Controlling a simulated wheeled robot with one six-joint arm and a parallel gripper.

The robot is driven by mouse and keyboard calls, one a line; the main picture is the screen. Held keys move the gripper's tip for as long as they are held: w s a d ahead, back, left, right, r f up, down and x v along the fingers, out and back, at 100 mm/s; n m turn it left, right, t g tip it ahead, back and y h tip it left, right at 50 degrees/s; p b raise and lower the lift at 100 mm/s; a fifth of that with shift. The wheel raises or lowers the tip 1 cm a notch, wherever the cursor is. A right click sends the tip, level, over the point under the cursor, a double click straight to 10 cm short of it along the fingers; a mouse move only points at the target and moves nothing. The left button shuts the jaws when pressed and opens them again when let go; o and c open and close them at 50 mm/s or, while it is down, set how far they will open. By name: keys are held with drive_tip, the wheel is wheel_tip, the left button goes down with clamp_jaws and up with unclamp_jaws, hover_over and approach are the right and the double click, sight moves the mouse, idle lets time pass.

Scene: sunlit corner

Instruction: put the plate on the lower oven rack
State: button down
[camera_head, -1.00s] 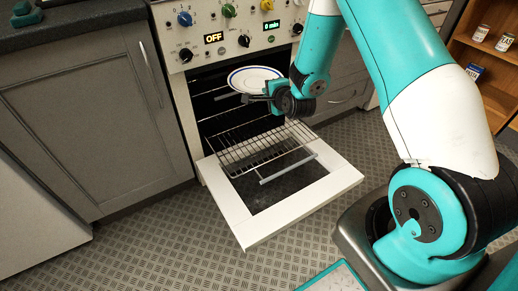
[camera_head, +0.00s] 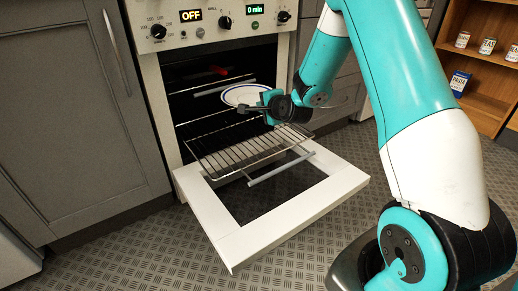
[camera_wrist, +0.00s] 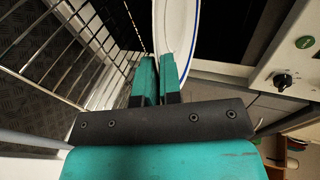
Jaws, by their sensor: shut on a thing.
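The plate (camera_head: 249,94) is white with a blue ring. My gripper (camera_head: 268,100) is shut on its near edge and holds it at the oven's mouth, above the lower rack. In the wrist view the plate (camera_wrist: 178,30) rises from between the teal fingers (camera_wrist: 160,75). The lower oven rack (camera_head: 245,150) is a wire rack pulled out over the open door; it also shows in the wrist view (camera_wrist: 70,50). The plate is apart from the rack. The oven (camera_head: 165,95) is open, and its deep inside is dark.
The white oven door (camera_head: 215,225) is folded down, with its handle bar (camera_head: 280,168) showing. Knobs and displays (camera_head: 220,20) sit above the opening. Grey cabinets (camera_head: 70,110) flank the oven. A wooden shelf (camera_head: 485,65) with cans stands at the right.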

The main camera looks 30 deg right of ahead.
sight(263, 150)
wheel_tip(263, 150, down, 14)
drive_tip(key=b, duration=0.7)
drive_tip(key=shift+f, duration=0.2)
drive_tip(key=shift+r, duration=0.1)
drive_tip(key=c, duration=1.6)
unclamp_jaws()
